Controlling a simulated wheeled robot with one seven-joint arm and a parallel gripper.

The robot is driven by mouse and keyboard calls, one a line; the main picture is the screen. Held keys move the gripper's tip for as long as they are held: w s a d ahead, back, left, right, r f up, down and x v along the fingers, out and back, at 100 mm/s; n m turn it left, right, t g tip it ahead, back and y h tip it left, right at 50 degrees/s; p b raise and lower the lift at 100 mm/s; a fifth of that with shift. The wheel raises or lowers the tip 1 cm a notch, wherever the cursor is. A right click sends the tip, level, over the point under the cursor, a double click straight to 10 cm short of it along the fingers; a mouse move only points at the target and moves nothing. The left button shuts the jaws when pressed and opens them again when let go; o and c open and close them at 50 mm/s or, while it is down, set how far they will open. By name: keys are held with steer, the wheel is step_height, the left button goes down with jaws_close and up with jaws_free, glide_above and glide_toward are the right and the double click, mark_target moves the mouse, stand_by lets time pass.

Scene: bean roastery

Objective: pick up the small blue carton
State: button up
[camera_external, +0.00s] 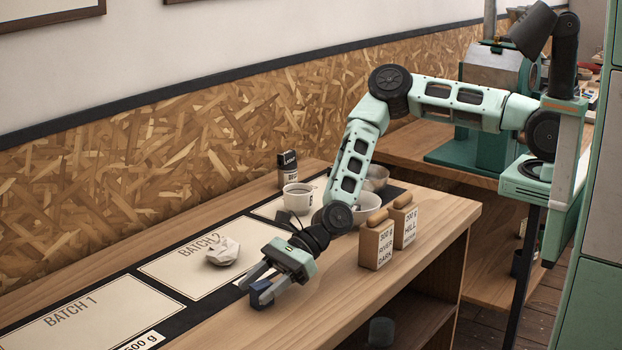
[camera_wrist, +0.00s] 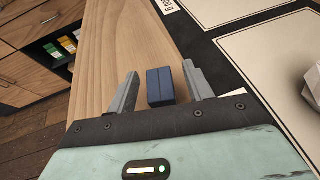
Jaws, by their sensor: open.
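The small blue carton (camera_wrist: 160,87) lies on the wooden counter, beside the edge of the dark mat. In the wrist view it sits between my gripper's two fingers, with a visible gap on each side. In the external view the carton (camera_external: 262,300) shows as a dark blue block at the fingertips, partly hidden by them. My gripper (camera_external: 262,286) is open and reaches down over the carton; it also shows in the wrist view (camera_wrist: 160,92). Whether the fingers are low enough to flank the carton fully is hard to tell.
A crumpled paper ball (camera_external: 223,251) lies on the batch mat (camera_external: 200,284) to the left. Two labelled bags (camera_external: 376,246) (camera_external: 404,224) stand to the right. The counter's front edge is close.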

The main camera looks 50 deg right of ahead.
steer(key=c, duration=1.1)
steer(key=shift+o, duration=0.2)
steer(key=shift+r, duration=0.1)
